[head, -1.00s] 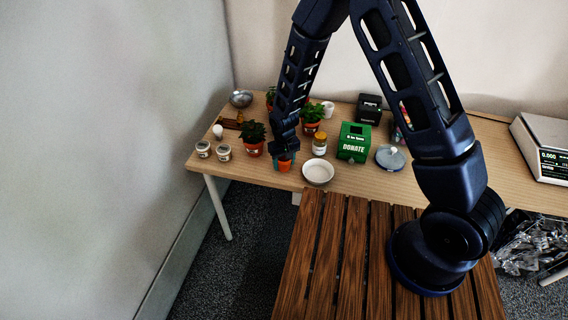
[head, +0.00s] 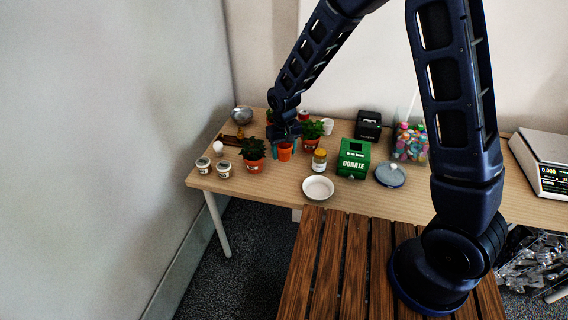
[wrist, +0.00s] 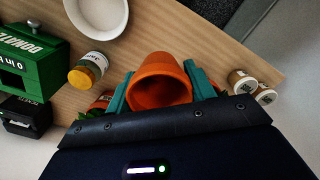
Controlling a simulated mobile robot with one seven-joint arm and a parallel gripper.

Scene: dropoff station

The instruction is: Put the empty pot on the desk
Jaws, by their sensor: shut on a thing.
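An empty orange terracotta pot (wrist: 160,82) sits between the teal fingers of my gripper (wrist: 163,95) in the wrist view, its open mouth toward the camera. In the head view the same pot (head: 284,153) is at my gripper (head: 284,146), among the potted plants above the wooden desk (head: 250,201). My gripper is shut on the pot. I cannot tell whether the pot's base touches the desk.
Potted plants (head: 253,154) (head: 311,133) stand close on both sides. A capped jar (head: 319,159), white bowl (head: 318,188) and green donation box (head: 353,158) are to the right. Small jars (head: 203,165) stand at the left. Bare desk lies in front of the pot.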

